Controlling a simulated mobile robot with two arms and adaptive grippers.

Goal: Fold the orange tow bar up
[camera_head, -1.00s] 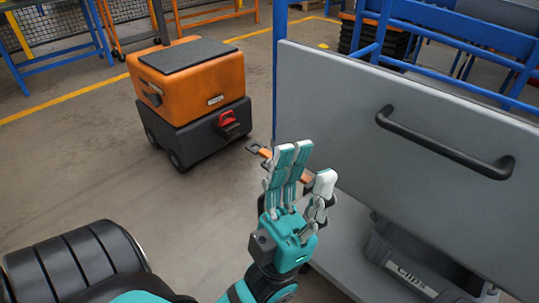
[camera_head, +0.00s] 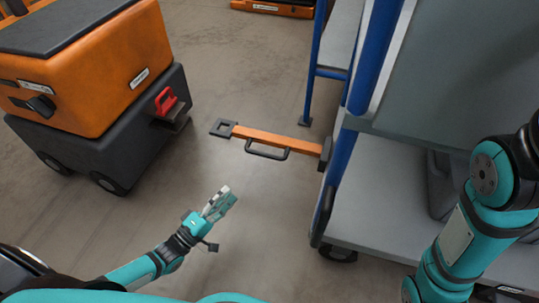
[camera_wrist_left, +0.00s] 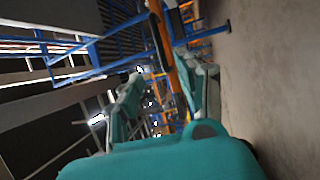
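The orange tow bar (camera_head: 275,139) sticks out to the left from the blue-framed trolley (camera_head: 345,160), folded down and roughly level. It has a dark square eye (camera_head: 223,128) at its free end and a black handle (camera_head: 267,150) along its near side. The eye is apart from the tug's red hitch (camera_head: 165,101). My left gripper (camera_head: 226,199) is below and left of the handle in the head view, not touching it. Its fingers (camera_wrist_left: 165,105) stand apart in the left wrist view, with nothing held. My right arm shows at the right; its gripper is out of view.
An orange and black tug (camera_head: 95,90) stands at the left, close to the bar's eye. The trolley's grey deck (camera_head: 380,205) and its wheel (camera_head: 338,254) are at the right. Bare floor (camera_head: 250,220) lies between the tug and trolley.

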